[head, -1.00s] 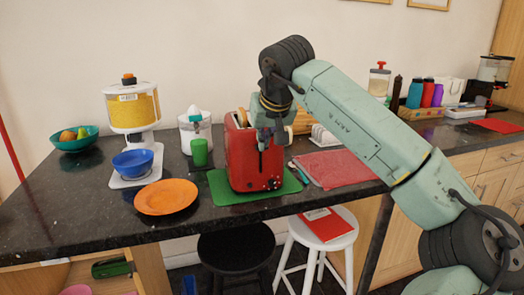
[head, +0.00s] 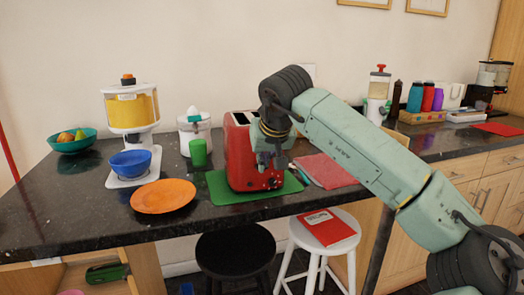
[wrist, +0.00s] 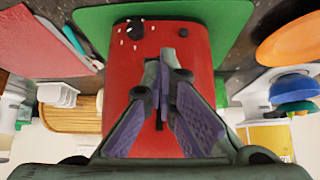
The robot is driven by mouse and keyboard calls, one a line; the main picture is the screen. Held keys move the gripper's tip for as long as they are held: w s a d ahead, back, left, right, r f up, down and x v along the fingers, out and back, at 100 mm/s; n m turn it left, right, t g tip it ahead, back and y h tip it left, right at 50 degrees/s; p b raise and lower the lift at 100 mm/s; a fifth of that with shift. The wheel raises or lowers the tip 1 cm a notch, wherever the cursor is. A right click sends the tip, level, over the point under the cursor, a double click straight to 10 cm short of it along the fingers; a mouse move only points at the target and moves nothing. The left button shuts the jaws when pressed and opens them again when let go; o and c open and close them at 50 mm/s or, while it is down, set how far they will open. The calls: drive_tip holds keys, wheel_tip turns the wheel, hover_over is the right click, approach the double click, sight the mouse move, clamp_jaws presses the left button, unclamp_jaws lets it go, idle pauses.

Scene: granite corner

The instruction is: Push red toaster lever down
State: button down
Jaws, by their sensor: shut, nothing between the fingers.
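The red toaster (head: 238,150) stands upright on a green mat (head: 222,195) on the dark counter. My gripper (head: 266,164) is shut and empty, low in front of the toaster's lever face. In the wrist view my gripper (wrist: 166,80) points along that red face (wrist: 125,70), with a dark vertical slot partly showing behind the fingers. A small dark piece (wrist: 182,32) sits just beyond the fingertips; I cannot tell whether it is the lever. A round dark knob (wrist: 135,29) is beside it. The toaster's top slots (head: 240,118) look dark, with no bread visible above them.
A green cup (head: 198,153), a white juicer (head: 195,133) and an orange plate (head: 163,196) stand left of the toaster. A red cutting board (head: 325,170) lies to the right. Two stools, one black (head: 236,247) and one white (head: 342,240), stand below the counter's front edge.

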drive_tip(key=s, duration=0.3)
drive_tip(key=shift+d+r, duration=0.35)
drive_tip(key=shift+r, duration=0.05)
drive_tip(key=shift+w, duration=0.1)
drive_tip(key=v, duration=1.2)
